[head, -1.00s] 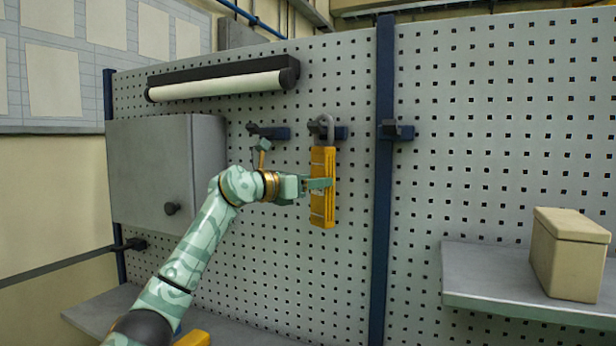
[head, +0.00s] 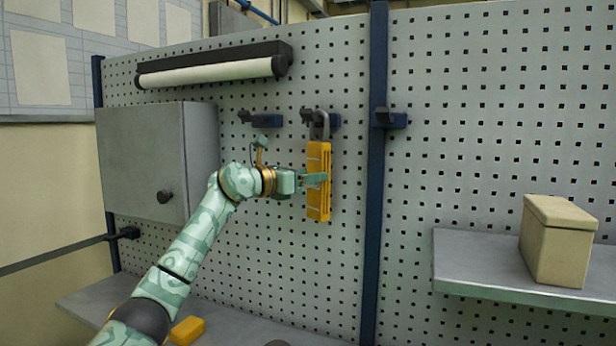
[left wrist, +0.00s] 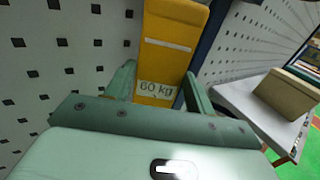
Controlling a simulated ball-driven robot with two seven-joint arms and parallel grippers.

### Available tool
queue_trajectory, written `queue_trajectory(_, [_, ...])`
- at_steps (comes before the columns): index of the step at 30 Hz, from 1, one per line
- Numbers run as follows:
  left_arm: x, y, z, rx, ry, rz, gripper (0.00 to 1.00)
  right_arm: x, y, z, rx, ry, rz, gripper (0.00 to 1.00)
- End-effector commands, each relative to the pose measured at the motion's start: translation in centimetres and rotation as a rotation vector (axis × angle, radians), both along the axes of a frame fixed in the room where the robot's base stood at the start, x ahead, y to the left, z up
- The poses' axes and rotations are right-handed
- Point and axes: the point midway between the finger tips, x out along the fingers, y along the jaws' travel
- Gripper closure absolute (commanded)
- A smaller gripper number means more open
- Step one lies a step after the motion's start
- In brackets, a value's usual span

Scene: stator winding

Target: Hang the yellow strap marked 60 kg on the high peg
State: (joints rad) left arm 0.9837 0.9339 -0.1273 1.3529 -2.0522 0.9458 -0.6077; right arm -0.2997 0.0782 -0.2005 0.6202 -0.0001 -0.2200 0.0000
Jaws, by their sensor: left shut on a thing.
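The yellow strap (head: 318,197) is a long upright yellow block with a grey loop (head: 321,122) at its top. In the left wrist view the strap (left wrist: 172,45) carries a label reading 60 kg. My left gripper (head: 317,179) is shut on its middle, with one finger on each side. The grey loop is at the middle peg (head: 308,116) on the pegboard; I cannot tell whether the peg bears it. Another peg (head: 262,120) is to the left, and a third (head: 391,118) is on the blue upright to the right. My right gripper is out of view.
A grey cabinet (head: 145,160) and a paper roll (head: 205,72) are on the board at left. A shelf (head: 470,265) with a beige box (head: 557,242) stands at right. A yellow block (head: 187,330) lies on the lower shelf (head: 85,303).

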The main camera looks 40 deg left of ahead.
Motion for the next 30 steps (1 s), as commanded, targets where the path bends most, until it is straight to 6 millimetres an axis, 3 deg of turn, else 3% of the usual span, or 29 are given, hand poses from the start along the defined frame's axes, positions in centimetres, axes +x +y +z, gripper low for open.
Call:
queue_trajectory(5, [0.0,0.0,0.1,0.000,-0.003,0.000,0.81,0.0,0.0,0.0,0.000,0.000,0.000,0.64])
queue_trajectory(6, [0.0,0.0,0.1,0.000,-0.003,0.001,0.38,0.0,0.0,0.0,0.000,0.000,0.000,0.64])
queue_trajectory(8, [0.0,0.0,0.1,0.001,-0.002,0.000,0.21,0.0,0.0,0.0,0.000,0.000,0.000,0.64])
queue_trajectory(20, [-0.8,0.3,-0.3,0.002,0.001,0.002,0.20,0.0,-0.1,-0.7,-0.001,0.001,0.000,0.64])
queue_trajectory(23, [-2.5,0.7,-0.6,0.005,0.001,0.003,0.20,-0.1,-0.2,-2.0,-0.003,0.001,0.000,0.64])
queue_trajectory(30, [-9.0,2.1,-1.0,0.007,0.001,0.005,0.20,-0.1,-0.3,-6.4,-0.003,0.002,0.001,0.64])
